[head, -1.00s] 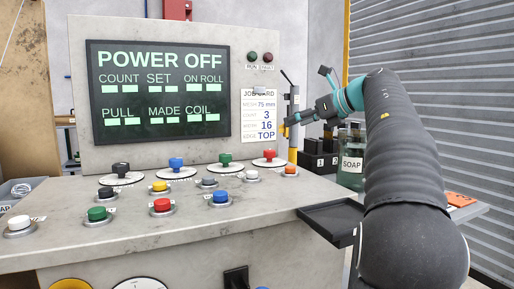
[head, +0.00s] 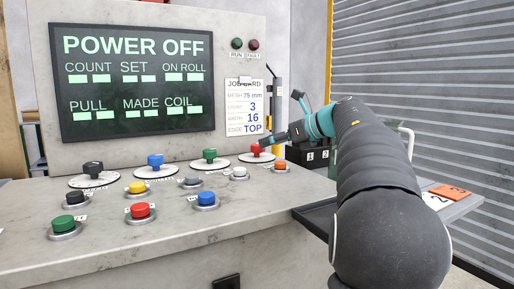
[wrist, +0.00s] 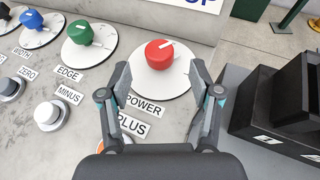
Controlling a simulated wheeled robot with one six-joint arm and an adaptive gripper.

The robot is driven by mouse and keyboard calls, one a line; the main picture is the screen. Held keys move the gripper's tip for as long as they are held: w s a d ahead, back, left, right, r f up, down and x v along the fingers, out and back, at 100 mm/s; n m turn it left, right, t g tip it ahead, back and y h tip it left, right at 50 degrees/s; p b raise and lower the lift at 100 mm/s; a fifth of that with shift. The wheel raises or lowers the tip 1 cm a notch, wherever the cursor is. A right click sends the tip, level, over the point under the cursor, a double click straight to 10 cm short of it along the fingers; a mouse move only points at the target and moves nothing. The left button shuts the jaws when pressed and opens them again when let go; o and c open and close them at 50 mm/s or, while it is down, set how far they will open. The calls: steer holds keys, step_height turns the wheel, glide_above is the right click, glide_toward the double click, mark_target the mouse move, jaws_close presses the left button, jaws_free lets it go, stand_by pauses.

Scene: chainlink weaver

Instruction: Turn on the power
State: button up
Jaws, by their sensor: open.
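The red POWER knob (wrist: 160,54) sits on a white round dial plate at the top middle of the wrist view, its white pointer mark angled to the upper right. It also shows in the head view (head: 257,150) at the right end of the knob row. My gripper (wrist: 162,78) is open, its two fingers on either side of the lower part of the dial, with nothing between them. I cannot tell how high the fingertips are above the panel. The screen (head: 137,83) reads POWER OFF.
Green EDGE (wrist: 81,32), blue and black knobs stand left of POWER. Several push buttons, including the white MINUS one (wrist: 48,115), lie nearer. Dark numbered boxes (head: 308,157) stand right of the panel. The RUN and FAULT lamps (head: 237,43) look dark.

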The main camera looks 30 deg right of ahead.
mark_target(257, 146)
steer(key=x, duration=0.6)
steer(key=shift+w, duration=0.15)
steer(key=c, duration=1.2)
